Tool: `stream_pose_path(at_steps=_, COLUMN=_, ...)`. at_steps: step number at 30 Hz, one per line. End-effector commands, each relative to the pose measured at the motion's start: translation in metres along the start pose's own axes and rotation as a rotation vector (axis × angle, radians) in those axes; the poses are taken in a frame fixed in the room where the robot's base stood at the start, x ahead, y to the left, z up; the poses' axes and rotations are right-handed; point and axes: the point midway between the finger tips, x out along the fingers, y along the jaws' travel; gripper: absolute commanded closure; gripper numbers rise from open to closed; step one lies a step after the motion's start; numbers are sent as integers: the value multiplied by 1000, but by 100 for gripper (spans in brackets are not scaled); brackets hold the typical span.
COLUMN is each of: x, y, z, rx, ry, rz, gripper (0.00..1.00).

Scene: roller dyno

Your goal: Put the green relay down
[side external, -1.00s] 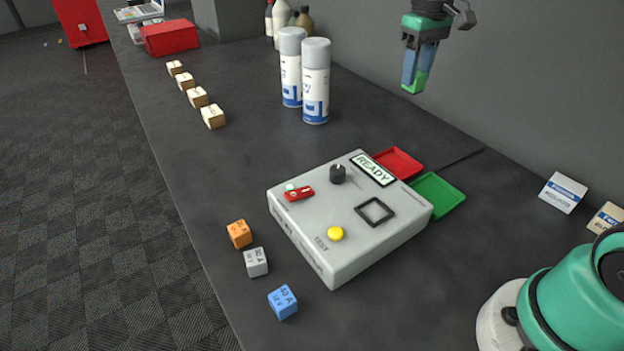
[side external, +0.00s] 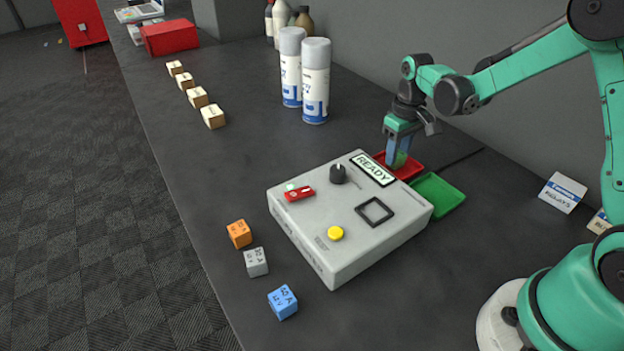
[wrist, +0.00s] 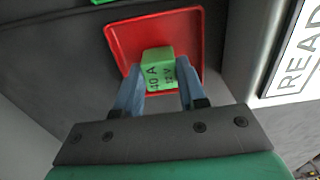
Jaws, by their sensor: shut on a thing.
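The green relay (wrist: 158,68) is a small cube with dark lettering, between my gripper's blue fingers in the wrist view. My gripper (wrist: 160,92) is shut on it, over the red tray (wrist: 190,22). In the side view, my gripper (side external: 398,160) points down at the red tray (side external: 413,168) behind the grey test box. The relay (side external: 400,160) is partly hidden by the fingers there. I cannot tell whether it touches the tray floor.
The green tray (side external: 440,196) lies beside the red one. The grey test box (side external: 350,255) with a READY display stands close by. Orange (side external: 239,234), grey (side external: 256,262) and blue (side external: 283,302) cubes lie in front. Two spray cans (side external: 316,85) stand behind.

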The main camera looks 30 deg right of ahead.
Motion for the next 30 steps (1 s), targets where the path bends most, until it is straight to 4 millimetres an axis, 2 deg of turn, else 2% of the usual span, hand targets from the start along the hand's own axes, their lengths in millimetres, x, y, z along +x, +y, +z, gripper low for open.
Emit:
stream_pose_path(at_steps=8, x=1, y=0, z=0, rx=0, ry=0, rz=0, gripper=100)
stream_pose_path(at_steps=9, x=2, y=0, z=0, rx=0, ry=0, rz=0, gripper=59)
stream_pose_path(at_steps=12, x=2, y=0, z=0, rx=0, ry=0, rz=0, gripper=33)
stream_pose_path(at_steps=23, x=-2, y=0, z=0, rx=0, ry=0, rz=0, gripper=33)
stream_pose_path(at_steps=26, x=-12, y=0, z=0, rx=0, ry=0, rz=0, gripper=33)
stream_pose_path(at_steps=30, x=-39, y=0, z=0, rx=0, ry=0, rz=0, gripper=33)
